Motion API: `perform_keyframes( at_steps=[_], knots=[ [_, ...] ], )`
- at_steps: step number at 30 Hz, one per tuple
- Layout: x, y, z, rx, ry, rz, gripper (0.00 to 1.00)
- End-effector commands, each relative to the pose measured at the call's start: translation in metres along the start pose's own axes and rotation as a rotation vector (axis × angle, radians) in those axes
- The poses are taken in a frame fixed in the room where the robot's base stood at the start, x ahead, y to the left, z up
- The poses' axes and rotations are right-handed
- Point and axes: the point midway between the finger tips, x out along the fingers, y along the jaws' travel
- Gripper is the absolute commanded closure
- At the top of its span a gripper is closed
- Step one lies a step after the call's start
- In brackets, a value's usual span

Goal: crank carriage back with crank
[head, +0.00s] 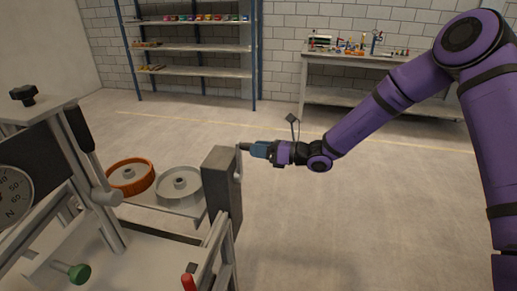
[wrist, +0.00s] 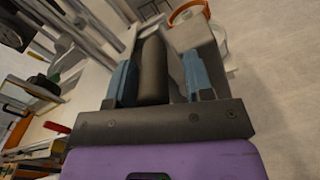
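The crank (head: 238,166) is a thin grey arm on the right face of a dark grey upright block (head: 221,190) in the head view. Its dark cylindrical handle (wrist: 153,70) shows in the wrist view, between the two blue fingers of my gripper (wrist: 158,78). The left finger lies close beside the handle, and a gap shows between the handle and the right finger. In the head view my gripper (head: 252,149) points left at the handle. I cannot make out with certainty which part is the carriage.
A dial (head: 14,195), a green knob (head: 79,273) and a red-tipped lever (head: 188,282) are on the machine. A shelf (head: 193,48) and a workbench (head: 350,60) stand behind. Floor to the right is clear.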

Motion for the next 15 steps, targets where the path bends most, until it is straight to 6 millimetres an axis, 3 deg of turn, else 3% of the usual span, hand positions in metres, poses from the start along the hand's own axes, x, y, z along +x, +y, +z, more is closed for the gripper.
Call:
perform_keyframes(
  at_steps=[10, 15],
  knots=[
    [-0.001, 0.002, 0.001, -0.001, -0.002, 0.004, 0.47],
    [-0.020, 0.001, 0.001, -0.001, -0.001, 0.001, 0.47]
  ],
)
